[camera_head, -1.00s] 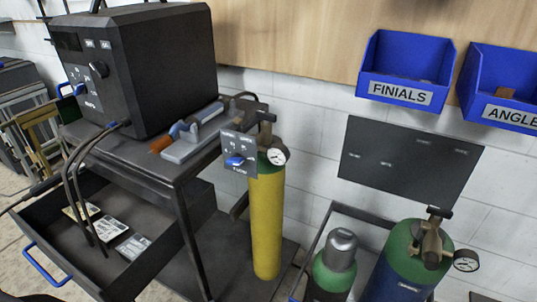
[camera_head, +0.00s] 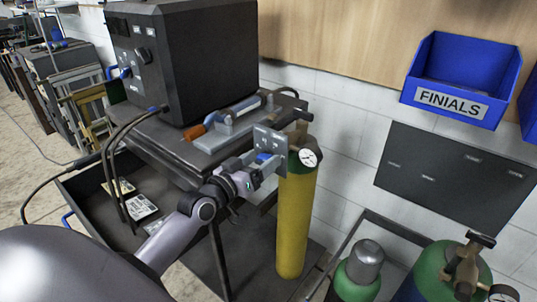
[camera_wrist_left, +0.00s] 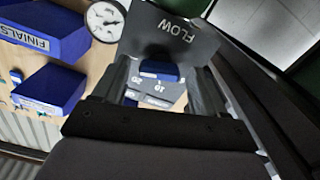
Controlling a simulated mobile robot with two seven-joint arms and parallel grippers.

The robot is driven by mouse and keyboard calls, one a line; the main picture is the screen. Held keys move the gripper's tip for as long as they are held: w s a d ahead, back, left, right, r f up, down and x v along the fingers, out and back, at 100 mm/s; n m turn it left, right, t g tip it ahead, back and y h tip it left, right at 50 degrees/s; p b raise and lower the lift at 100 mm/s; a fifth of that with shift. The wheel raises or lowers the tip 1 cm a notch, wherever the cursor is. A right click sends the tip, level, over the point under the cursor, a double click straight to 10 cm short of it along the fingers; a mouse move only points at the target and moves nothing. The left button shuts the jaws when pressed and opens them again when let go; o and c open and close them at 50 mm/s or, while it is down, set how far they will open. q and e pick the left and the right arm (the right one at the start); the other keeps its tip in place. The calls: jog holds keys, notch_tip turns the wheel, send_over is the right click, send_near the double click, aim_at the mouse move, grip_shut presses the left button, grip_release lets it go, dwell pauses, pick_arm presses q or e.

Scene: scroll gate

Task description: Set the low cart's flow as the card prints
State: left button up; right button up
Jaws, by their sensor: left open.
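The yellow cylinder (camera_head: 292,225) stands at the right side of the black cart (camera_head: 150,133), with a round gauge (camera_head: 308,157) on its green top. A grey flow plate (camera_head: 271,139) with a blue knob (camera_head: 263,157) is fixed by it. My left gripper (camera_head: 260,166) is at the front of this plate. In the left wrist view its open fingers (camera_wrist_left: 165,88) stand on either side of the blue knob (camera_wrist_left: 163,67), below the word FLOW on the plate (camera_wrist_left: 178,35); contact cannot be told. Printed cards (camera_head: 140,207) lie in the open drawer, too small to read. My right gripper is not in view.
A black machine (camera_head: 190,65) with cables stands on the cart, beside an orange-handled tool (camera_head: 220,125). Green-topped cylinders (camera_head: 358,275) stand at lower right. A blue FINIALS bin (camera_head: 452,103) hangs on the wall above a dark panel (camera_head: 455,175).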

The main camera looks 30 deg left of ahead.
aim_at(262, 160)
pick_arm(q)
jog(key=shift+w+d, duration=0.15)
jog(key=shift+w, duration=1.55)
jog(key=c, duration=1.1)
jog(key=shift+o, duration=0.2)
